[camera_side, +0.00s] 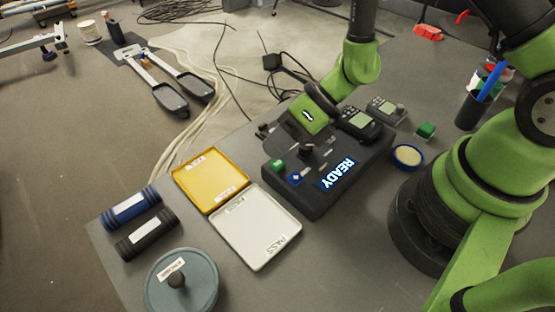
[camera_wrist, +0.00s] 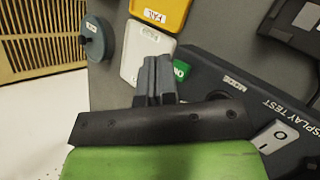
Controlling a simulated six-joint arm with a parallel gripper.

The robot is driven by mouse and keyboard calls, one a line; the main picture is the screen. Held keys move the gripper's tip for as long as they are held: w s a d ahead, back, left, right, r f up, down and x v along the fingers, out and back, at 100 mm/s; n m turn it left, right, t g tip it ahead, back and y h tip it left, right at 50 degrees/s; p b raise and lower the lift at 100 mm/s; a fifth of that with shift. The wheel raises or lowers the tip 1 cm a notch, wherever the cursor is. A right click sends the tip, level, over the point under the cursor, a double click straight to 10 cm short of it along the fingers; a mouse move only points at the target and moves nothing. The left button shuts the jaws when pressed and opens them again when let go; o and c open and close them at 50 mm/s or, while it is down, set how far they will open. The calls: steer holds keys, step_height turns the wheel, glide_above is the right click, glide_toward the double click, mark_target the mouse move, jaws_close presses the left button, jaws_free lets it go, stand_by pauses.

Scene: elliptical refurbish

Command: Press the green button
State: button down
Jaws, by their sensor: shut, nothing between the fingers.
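The green button (camera_side: 277,165) with a white label sits on the dark console (camera_side: 318,200), near its left corner. It also shows in the wrist view (camera_wrist: 181,70), partly covered by my fingers. My gripper (camera_wrist: 157,62) is shut and empty, its dark fingers just left of the green button in that view. In the side view, my green wrist is over the back of the console, and the fingertips blend into the dark surface. I cannot tell whether they touch anything.
The console carries a lit READY display (camera_side: 338,173), a blue button (camera_side: 295,178) and a black knob (camera_side: 306,150). A yellow tray (camera_side: 208,178) and a white tray (camera_side: 258,240) lie to its left. A small display device (camera_side: 358,120) stands behind it.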

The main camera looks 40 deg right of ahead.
mark_target(278, 161)
steer(key=shift+f, duration=0.1)
steer(key=shift+f, duration=0.3)
steer(key=shift+f, duration=0.45)
stand_by(0.8)
steer(key=shift+r, duration=0.9)
steer(key=shift+r, duration=2.5)
